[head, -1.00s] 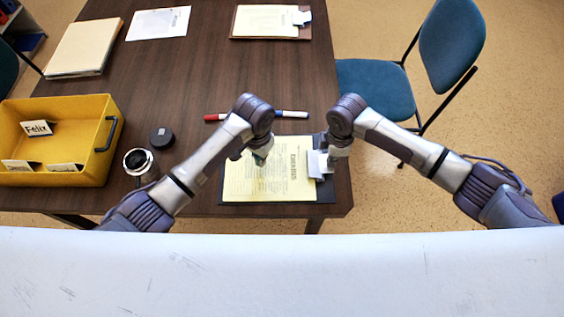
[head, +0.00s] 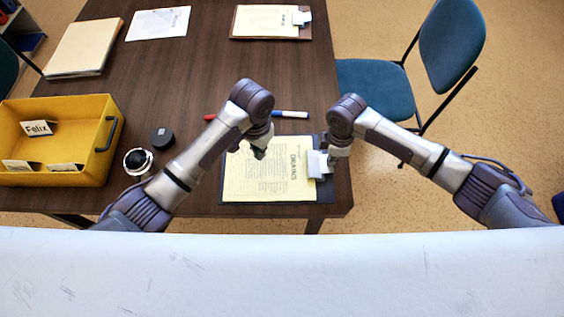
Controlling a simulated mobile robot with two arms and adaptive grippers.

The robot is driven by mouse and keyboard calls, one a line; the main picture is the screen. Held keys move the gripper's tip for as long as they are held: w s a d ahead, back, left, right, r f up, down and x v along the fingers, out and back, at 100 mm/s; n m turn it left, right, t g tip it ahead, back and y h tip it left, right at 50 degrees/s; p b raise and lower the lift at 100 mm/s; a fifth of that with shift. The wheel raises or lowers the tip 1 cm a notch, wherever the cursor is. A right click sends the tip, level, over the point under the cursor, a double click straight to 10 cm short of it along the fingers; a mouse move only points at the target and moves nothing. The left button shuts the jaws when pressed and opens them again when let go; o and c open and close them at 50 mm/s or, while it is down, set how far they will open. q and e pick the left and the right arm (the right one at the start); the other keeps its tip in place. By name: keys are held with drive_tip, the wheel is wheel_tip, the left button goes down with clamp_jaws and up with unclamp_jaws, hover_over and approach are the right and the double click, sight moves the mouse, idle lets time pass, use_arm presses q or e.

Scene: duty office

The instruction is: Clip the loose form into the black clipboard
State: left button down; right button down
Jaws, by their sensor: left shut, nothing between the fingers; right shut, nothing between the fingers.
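The black clipboard (head: 325,190) lies near the front right edge of the table. A yellow printed form (head: 268,178) lies on it, with its right edge at the clipboard's pale clip (head: 316,164). Whether the clip's jaw presses on the form is too small to tell. My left gripper (head: 260,154) is shut and empty, above the upper part of the form. My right gripper (head: 329,166) is shut and empty at the clip; its fingertips are partly hidden by the wrist.
A yellow tray (head: 95,178) with name cards stands at the left. A stamp pad tin (head: 138,160), a dark round lid (head: 162,138) and markers (head: 290,114) lie on the table. A brown clipboard (head: 270,37), papers (head: 158,23) and folders (head: 84,48) lie farther back. A blue chair (head: 376,88) stands right.

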use_arm(q)
drive_tip(key=shift+r, duration=0.45)
use_arm(e)
drive_tip(key=shift+r, duration=3.45)
